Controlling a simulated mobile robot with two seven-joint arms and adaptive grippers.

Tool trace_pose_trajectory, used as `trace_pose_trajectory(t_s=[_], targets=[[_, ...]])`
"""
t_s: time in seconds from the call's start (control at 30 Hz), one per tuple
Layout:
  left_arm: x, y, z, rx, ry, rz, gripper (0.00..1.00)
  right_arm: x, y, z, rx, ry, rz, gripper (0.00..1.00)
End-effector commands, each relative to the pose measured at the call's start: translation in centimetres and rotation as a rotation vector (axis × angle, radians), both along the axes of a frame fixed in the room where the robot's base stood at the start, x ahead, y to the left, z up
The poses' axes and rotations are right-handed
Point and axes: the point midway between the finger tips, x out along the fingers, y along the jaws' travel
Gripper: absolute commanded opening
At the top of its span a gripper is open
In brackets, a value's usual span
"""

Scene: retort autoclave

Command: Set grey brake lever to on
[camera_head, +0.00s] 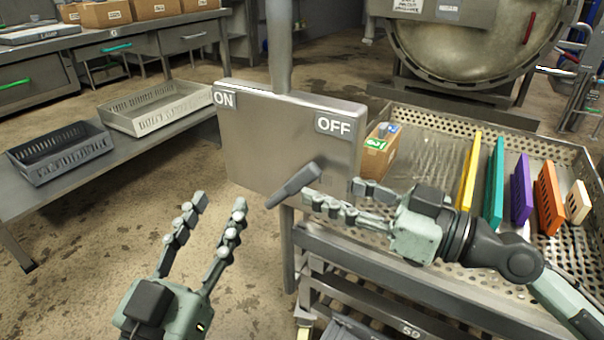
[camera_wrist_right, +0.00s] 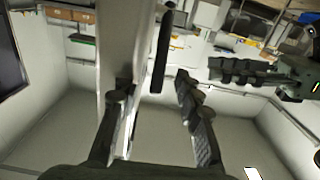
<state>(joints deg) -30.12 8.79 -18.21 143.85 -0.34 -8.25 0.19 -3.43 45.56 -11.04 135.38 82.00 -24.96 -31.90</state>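The grey brake lever (camera_head: 295,186) is a dark handle at the lower right of the grey panel (camera_head: 262,140), slanting down to the left. The panel has an ON label (camera_head: 224,98) at upper left and an OFF label (camera_head: 335,126) at upper right. My right gripper (camera_head: 330,191) is open, its fingers pointing left, with one fingertip close to the lever; contact cannot be told. In the right wrist view the dark bar (camera_wrist_right: 162,48) shows ahead between the open fingers. My left gripper (camera_head: 220,202) is open and empty, lower left of the panel.
A perforated metal tray cart (camera_head: 435,120) with coloured plates and a cardboard box (camera_head: 380,152) stands right of the panel. A bench with a dark basket (camera_head: 60,155) and a pale basket (camera_head: 155,108) is at left. A round vessel door (camera_head: 470,45) is behind.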

Motion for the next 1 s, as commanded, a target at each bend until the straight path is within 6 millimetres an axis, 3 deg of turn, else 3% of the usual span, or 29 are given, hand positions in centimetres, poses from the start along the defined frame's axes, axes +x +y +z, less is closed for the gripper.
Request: trace_pose_trajectory(t_s=[0.3, 0.5, 0.87, 1.0], targets=[[1.3, 2.3, -6.0, 0.138, 0.269, 0.053, 0.40, 1.9, 2.5, 0.1, 0.002, 0.001, -0.002, 0.34], [1.3, 3.3, -8.2, 0.183, 0.365, 0.071, 0.40, 2.7, 3.6, 0.0, 0.000, 0.003, -0.001, 0.34], [1.3, 3.7, -8.9, 0.195, 0.392, 0.078, 0.40, 2.9, 3.9, -0.1, -0.002, 0.003, -0.001, 0.34], [1.3, 3.7, -8.9, 0.195, 0.392, 0.078, 0.40, 2.9, 3.9, -0.1, -0.002, 0.003, -0.001, 0.21]])
